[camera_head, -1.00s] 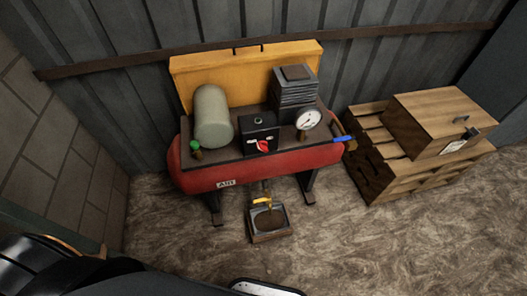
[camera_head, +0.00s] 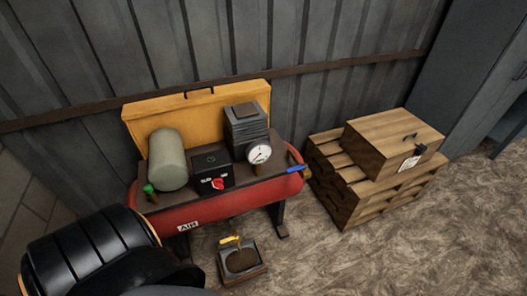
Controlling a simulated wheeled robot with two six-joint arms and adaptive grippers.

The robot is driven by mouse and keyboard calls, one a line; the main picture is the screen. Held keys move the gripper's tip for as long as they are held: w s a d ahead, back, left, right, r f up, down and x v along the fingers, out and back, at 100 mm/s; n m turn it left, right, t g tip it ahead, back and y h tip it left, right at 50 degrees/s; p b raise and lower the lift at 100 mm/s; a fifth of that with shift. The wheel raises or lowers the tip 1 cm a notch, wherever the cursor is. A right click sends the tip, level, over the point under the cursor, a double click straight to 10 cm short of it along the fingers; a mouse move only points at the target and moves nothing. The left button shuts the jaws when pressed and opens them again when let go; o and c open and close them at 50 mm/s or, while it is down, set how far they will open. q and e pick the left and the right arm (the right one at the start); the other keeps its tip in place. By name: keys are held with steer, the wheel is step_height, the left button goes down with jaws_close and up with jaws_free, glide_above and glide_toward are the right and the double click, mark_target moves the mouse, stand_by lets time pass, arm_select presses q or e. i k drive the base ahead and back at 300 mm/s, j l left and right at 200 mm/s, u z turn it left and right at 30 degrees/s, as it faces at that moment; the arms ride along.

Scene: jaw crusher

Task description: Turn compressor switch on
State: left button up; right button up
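The compressor (camera_head: 215,207) has a red tank with a label and stands against the corrugated wall. On its top plate is a black box (camera_head: 211,172) with a red switch (camera_head: 217,184) on its front face. Right of the box is a round white gauge (camera_head: 258,152), and a grey cylinder (camera_head: 168,160) stands to its left. Neither gripper's fingers are in view.
A tray (camera_head: 258,270) with a yellow-handled valve (camera_head: 232,241) sits on the floor below the tank. A wooden crate (camera_head: 385,140) rests on pallets (camera_head: 355,195) at the right. A blue handle (camera_head: 296,170) sticks out at the tank's right end. The floor at lower right is clear.

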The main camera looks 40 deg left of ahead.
mark_target(217, 183)
steer(key=l+z, duration=0.2)
steer(key=i+l+u, duration=0.1)
steer(key=u, duration=1.65)
